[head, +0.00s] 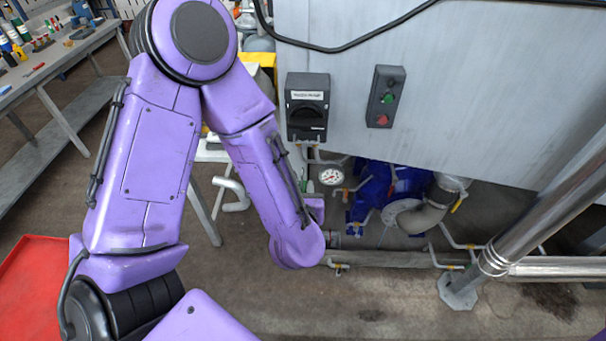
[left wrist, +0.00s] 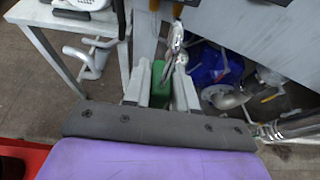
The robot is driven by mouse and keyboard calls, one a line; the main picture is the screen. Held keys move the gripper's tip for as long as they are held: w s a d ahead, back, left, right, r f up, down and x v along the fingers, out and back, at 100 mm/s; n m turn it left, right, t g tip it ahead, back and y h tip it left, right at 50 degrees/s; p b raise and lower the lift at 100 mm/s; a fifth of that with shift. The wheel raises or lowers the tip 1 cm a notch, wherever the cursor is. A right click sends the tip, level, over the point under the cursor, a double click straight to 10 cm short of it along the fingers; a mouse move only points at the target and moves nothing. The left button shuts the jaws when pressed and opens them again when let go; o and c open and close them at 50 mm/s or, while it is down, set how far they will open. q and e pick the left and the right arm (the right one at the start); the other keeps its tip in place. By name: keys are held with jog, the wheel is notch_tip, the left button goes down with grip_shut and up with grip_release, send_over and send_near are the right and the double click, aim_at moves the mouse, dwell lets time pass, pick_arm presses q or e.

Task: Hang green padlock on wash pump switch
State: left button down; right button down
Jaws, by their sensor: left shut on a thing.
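The wash pump switch (head: 307,106) is a black box with a rotary handle and a pale label, mounted on the left end of the grey panel in the head view. The label is too small to read surely. My left gripper (left wrist: 161,88) is shut on the green padlock (left wrist: 158,77), whose body sits between the two grey fingers in the left wrist view. A shiny metal piece, which looks like its shackle, rises above the body. In the head view my left forearm hides most of the gripper, below the switch and apart from it. My right gripper is out of view.
A control box (head: 385,97) with green and red buttons is right of the switch. Below the panel (head: 480,90) are a blue pump (head: 380,190), a gauge (head: 331,176) and pipes. A steel post (head: 540,210) stands at right, a workbench (head: 45,60) at far left.

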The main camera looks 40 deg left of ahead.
pick_arm(q)
jog(key=shift+w+f, duration=0.25)
jog(key=shift+w, duration=0.05)
jog(key=shift+s+d+r, duration=0.15)
jog(key=shift+s, duration=0.05)
jog(key=shift+w+a+r, duration=0.1)
jog(key=shift+w+a, duration=0.15)
jog(key=shift+w, duration=0.05)
jog(key=w+a, duration=0.4)
jog(key=w, duration=0.3)
jog(key=shift+w+a, duration=0.4)
jog(key=shift+b, duration=0.4)
jog(key=shift+w+a+b, duration=0.2)
jog(key=shift+w+a, duration=0.3)
jog(key=shift+w, duration=0.35)
jog(key=shift+w+a+b, duration=0.15)
jog(key=shift+w+a, duration=0.35)
jog(key=shift+w, duration=0.3)
